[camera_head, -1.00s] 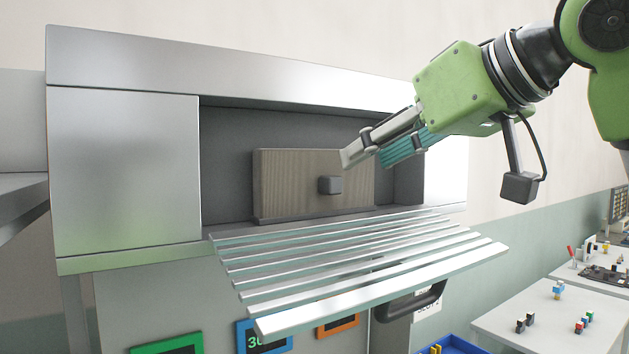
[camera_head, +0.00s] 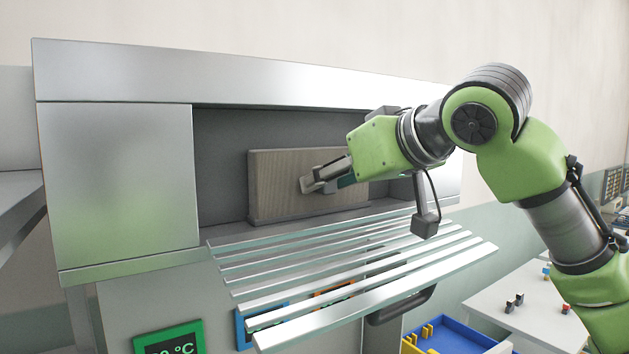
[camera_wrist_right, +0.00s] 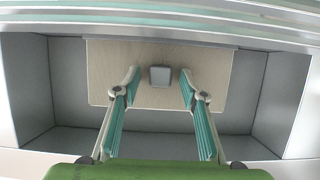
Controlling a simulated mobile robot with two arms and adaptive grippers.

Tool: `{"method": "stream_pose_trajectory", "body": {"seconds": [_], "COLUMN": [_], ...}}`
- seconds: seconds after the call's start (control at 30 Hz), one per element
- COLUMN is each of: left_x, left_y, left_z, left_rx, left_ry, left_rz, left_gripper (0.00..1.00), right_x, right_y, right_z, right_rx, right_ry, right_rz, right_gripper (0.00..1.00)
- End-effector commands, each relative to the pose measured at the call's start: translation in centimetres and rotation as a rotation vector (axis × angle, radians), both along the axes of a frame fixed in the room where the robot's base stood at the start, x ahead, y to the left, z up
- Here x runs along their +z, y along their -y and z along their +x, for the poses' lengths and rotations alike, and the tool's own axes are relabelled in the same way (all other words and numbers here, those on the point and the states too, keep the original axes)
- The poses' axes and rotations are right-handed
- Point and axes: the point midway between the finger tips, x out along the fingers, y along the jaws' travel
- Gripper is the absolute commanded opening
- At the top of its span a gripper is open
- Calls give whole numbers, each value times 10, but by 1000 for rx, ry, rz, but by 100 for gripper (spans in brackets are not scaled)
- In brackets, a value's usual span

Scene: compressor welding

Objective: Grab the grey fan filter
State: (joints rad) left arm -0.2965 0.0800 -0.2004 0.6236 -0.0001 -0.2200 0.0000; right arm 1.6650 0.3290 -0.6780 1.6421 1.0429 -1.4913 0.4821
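The grey fan filter (camera_head: 275,185) is a flat rectangular panel standing upright in the open recess of a metal cabinet. In the right wrist view the filter (camera_wrist_right: 110,75) shows its square grey knob (camera_wrist_right: 160,77) in the middle. In the right wrist view the two fingers (camera_wrist_right: 160,82) are open, one on each side of the knob, with a gap on both sides. My left gripper is not in view.
A slatted metal grille (camera_head: 350,270) juts out below the recess, with a dark handle (camera_head: 400,306) under it. The recess walls (camera_wrist_right: 30,85) enclose the gripper's space. A blue bin (camera_head: 455,338) and a white table (camera_head: 500,295) are at the lower right.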

Motion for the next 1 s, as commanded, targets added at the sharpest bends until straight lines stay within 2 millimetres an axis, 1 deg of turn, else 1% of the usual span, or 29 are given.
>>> {"method": "stream_pose_trajectory", "body": {"seconds": [0.03,0.07,0.1,0.17,0.2,0.53,0.63,0.77,0.97,1.0], "left_x": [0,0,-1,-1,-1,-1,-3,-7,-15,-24], "left_y": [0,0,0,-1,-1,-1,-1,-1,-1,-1], "left_z": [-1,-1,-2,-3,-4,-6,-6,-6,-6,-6], "left_rx": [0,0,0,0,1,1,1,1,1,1], "left_ry": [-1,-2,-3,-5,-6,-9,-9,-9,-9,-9], "left_rz": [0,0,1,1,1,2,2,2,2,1], "left_gripper": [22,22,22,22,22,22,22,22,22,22], "right_x": [0,0,0,0,0,1,4,13,37,32], "right_y": [0,0,0,0,0,0,0,0,-1,7], "right_z": [0,0,0,0,0,0,0,-1,-1,-9], "right_rx": [0,0,0,0,0,0,0,0,1,0], "right_ry": [0,0,0,0,0,1,1,2,3,4], "right_rz": [0,0,0,0,0,1,2,2,1,0], "right_gripper": [39,31,21,5,0,0,0,0,0,0]}}
